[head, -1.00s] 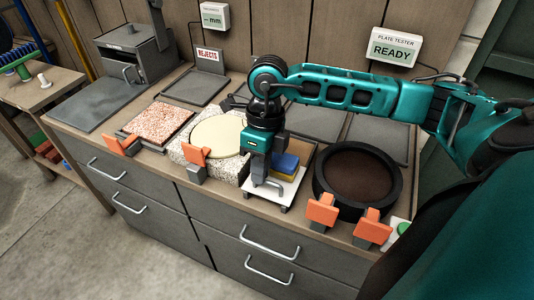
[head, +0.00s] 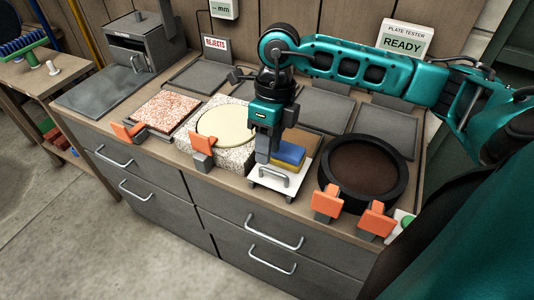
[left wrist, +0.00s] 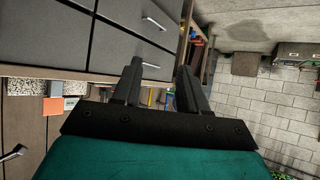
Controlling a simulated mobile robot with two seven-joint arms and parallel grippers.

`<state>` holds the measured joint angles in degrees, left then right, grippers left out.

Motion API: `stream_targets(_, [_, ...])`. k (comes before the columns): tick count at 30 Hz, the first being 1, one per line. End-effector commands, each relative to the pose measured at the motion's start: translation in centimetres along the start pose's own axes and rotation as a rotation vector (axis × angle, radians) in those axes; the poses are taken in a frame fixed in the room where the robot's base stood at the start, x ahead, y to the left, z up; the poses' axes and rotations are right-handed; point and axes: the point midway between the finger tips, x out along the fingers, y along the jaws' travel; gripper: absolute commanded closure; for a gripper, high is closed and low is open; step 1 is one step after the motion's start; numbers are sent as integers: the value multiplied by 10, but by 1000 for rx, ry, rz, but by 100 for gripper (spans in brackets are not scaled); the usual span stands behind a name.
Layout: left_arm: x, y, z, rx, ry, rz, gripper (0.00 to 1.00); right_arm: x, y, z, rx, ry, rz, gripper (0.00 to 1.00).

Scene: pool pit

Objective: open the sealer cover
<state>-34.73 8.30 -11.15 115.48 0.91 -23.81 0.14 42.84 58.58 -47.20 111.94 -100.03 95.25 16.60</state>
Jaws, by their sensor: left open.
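No part is labelled as the sealer in view. A grey metal box machine (head: 144,47) with a bar handle on its front stands at the back left of the counter; it may be the sealer, and its lid looks down. My right gripper (head: 264,158) points down over a white plate (head: 272,184) with a metal handle, far right of the box. Its fingers are seen edge-on, so I cannot tell their opening. My left gripper (left wrist: 158,72) shows in the left wrist view, open and empty, with drawer fronts and floor beyond it.
The counter also holds a pink speckled slab (head: 166,109), a cream disc (head: 226,124) on a speckled block, a blue and yellow block (head: 289,153) and a black round tray (head: 362,172). Orange clamps (head: 203,145) line the front edge. The grey plate (head: 105,90) before the box is bare.

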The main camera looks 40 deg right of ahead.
Motion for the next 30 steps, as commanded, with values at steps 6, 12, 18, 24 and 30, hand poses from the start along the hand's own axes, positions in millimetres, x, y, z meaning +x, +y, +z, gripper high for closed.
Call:
stream_targets(6, [-3, -3, -3, 4, 2, -7, 57, -53, 0, 1, -1, -5, -3, 64])
stream_targets(12, [-4, -6, -3, 6, 3, -13, 57, -84, 0, 1, -1, -4, -1, 64])
stream_targets(18, [-4, -6, 4, 6, -11, -14, 57, -95, 0, 0, -1, -1, 0, 64])
stream_targets(24, [-4, -6, 4, 6, -12, -14, 57, -95, 0, 0, -1, -1, 1, 64])
stream_targets(30, [-5, -6, 3, 6, -9, -14, 57, -95, 0, 0, -1, -1, 0, 64])
